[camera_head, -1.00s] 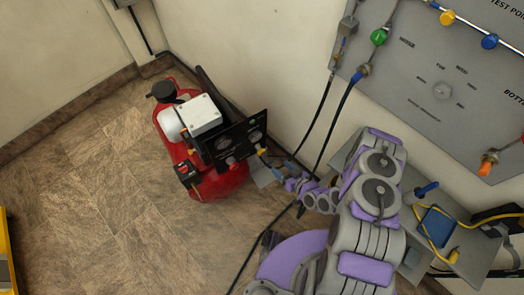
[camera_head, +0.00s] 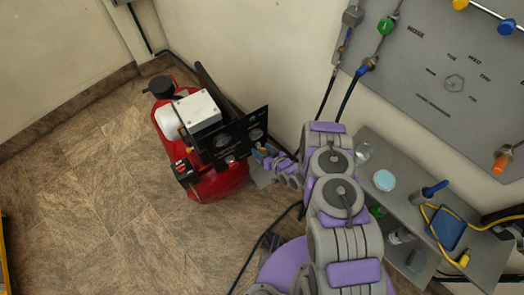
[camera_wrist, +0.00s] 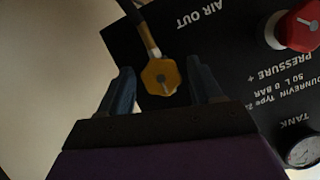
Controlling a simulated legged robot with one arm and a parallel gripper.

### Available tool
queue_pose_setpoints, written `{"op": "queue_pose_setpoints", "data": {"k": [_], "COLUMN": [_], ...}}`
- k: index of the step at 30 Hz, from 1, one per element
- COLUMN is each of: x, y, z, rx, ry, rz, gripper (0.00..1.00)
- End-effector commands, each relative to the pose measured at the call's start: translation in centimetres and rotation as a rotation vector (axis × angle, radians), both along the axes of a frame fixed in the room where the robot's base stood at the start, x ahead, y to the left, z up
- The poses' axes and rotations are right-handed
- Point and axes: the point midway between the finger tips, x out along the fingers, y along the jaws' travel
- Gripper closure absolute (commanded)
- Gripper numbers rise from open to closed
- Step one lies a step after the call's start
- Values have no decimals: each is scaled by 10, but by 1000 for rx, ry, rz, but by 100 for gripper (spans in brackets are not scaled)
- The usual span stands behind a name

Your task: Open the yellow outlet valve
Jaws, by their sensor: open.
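The yellow outlet valve (camera_wrist: 161,76) is a small knob on the black panel, near the "AIR OUT" lettering in the wrist view. My gripper (camera_wrist: 162,84) is open, with one blue finger on each side of the valve. The fingers look apart from it, though the depth between them is hard to judge. In the head view the valve (camera_head: 266,151) is a small yellowish spot at the right edge of the panel, next to my gripper (camera_head: 272,160). My gripper partly hides it there.
The red compressor (camera_head: 222,182) stands on the floor with its black panel (camera_head: 237,137) facing my arm. A red knob (camera_wrist: 297,27) and a gauge (camera_wrist: 303,151) are right of the valve. A grey shelf (camera_head: 405,212) and wall panel (camera_head: 430,85) are at right.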

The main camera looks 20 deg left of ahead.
Motion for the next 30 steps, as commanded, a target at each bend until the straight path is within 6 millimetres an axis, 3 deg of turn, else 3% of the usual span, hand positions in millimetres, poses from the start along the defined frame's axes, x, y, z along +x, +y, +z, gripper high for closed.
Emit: {"op": "queue_pose_setpoints", "data": {"k": [11, 27, 30], "x": [3, 3, 4], "y": [4, 5, 5], "z": [-2, -3, -3], "rx": [2, -1, -3], "ry": [2, 3, -1], "rz": [0, -1, -1], "gripper": [35, 85, 87]}}
